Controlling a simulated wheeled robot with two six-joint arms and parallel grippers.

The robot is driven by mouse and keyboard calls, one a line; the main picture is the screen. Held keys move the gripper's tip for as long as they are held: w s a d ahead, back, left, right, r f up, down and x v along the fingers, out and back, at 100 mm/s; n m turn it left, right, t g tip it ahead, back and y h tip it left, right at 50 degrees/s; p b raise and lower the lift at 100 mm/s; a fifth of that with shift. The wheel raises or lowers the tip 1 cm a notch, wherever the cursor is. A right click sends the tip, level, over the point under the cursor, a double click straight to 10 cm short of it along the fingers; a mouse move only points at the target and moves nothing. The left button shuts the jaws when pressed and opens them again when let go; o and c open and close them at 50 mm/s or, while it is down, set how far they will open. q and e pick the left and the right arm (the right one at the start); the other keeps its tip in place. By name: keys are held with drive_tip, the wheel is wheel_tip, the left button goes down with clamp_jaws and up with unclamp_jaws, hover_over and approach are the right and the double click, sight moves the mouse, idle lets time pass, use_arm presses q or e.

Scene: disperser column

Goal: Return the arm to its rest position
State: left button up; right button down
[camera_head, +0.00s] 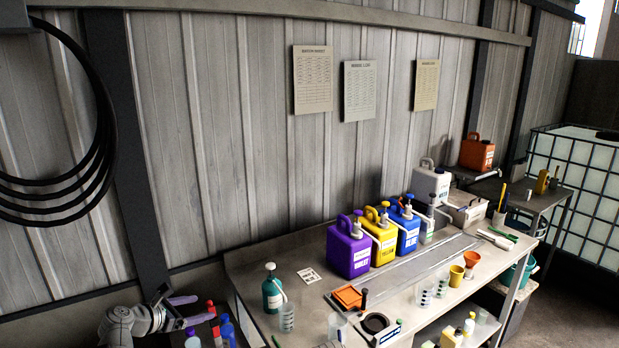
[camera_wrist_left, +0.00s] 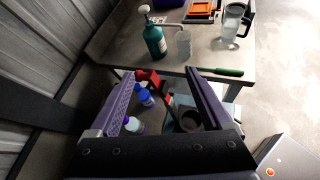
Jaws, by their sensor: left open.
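My left gripper (camera_head: 205,307) is at the lower left of the head view, beside the left end of the workbench (camera_head: 250,288). Its two purple fingers are spread, with nothing held between them. In the left wrist view the gripper (camera_wrist_left: 160,74) also shows open. Beyond and below its fingers are a red item (camera_wrist_left: 147,77), a blue-capped bottle (camera_wrist_left: 146,97) and a purple-capped bottle (camera_wrist_left: 134,125), apart from the fingers as far as I can tell. My right gripper is not in view.
A teal pump bottle (camera_head: 272,294) and a clear beaker (camera_head: 287,318) stand near the bench's left end. Purple (camera_head: 348,256), yellow (camera_head: 381,247) and blue (camera_head: 406,236) jugs stand along the back. An orange tray (camera_head: 348,297) lies nearer the front. Coiled black hose (camera_head: 105,130) hangs on the wall.

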use_arm(q)
drive_tip(key=s+d+f+m+g+y+b, duration=0.1)
drive_tip(key=s+d+f+m+g+b, duration=0.3)
drive_tip(key=d+f+m+b, duration=0.6)
drive_tip(key=s+d+f+m+g+b, duration=0.4)
drive_tip(key=d+f, duration=0.4)
drive_tip(key=f, duration=0.5)
drive_tip(key=s+d+f+m+g+y+b, duration=0.1)
drive_tip(key=s+d+f+m+y+b, duration=0.25)
drive_tip(key=s+f+m+b, duration=0.55)
drive_tip(key=s+d+f+m+g+y+b, duration=0.2)
drive_tip(key=s+d+f+m+y+b, duration=0.15)
drive_tip(key=s+f+m+b, duration=0.6)
wheel_tip(320, 180, up, 11)
drive_tip(key=w+n+p, duration=0.1)
drive_tip(key=w+p, duration=0.2)
drive_tip(key=p, duration=1.1)
drive_tip(key=shift+a+r+p, duration=0.2)
drive_tip(key=shift+a+p, duration=0.1)
drive_tip(key=shift+a, duration=0.05)
